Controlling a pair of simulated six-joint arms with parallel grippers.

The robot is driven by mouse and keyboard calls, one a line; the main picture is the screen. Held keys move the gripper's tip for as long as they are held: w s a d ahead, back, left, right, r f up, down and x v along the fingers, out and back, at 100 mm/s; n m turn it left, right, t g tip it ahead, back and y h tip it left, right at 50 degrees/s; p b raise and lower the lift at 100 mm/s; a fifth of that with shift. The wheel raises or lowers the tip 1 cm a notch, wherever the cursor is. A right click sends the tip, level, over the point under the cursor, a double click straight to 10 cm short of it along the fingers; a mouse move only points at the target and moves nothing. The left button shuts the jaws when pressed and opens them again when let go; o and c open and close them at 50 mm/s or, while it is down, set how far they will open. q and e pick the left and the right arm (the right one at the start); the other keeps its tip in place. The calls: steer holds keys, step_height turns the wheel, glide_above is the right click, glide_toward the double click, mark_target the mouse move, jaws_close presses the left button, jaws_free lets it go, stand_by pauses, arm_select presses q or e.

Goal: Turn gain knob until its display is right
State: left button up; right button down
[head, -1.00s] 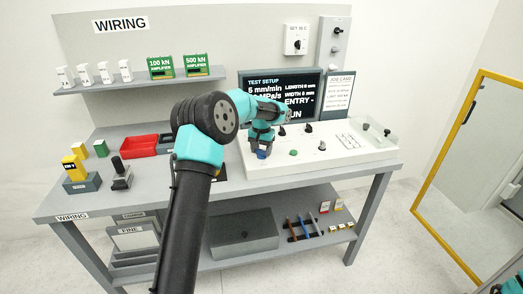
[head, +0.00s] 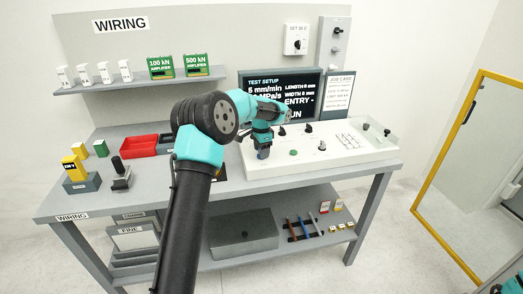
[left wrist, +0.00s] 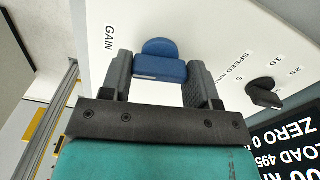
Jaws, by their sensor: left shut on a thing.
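The gain knob (left wrist: 160,68) is blue and stands on the white console (head: 345,157), next to the printed word GAIN. My left gripper (left wrist: 160,75) is shut on it, one dark finger on each side. In the head view my left gripper (head: 263,152) is low over the console's left end and largely covers the knob. The dark display (head: 262,90) behind the console shows test setup text, partly hidden by my arm. In the left wrist view a corner of a display (left wrist: 295,150) shows LOAD 495 and ZERO, cut off by the frame.
A black speed knob (left wrist: 263,93) with a numbered scale stands beside the gain knob. A green button (head: 294,153) and several black knobs are on the console. A job card (head: 338,90) stands behind.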

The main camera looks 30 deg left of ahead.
arm_select(q)
steer(key=shift+m, duration=0.4)
steer(key=o, duration=0.9)
step_height(320, 180, up, 17)
steer(key=shift+r, duration=0.2)
stand_by(0.4)
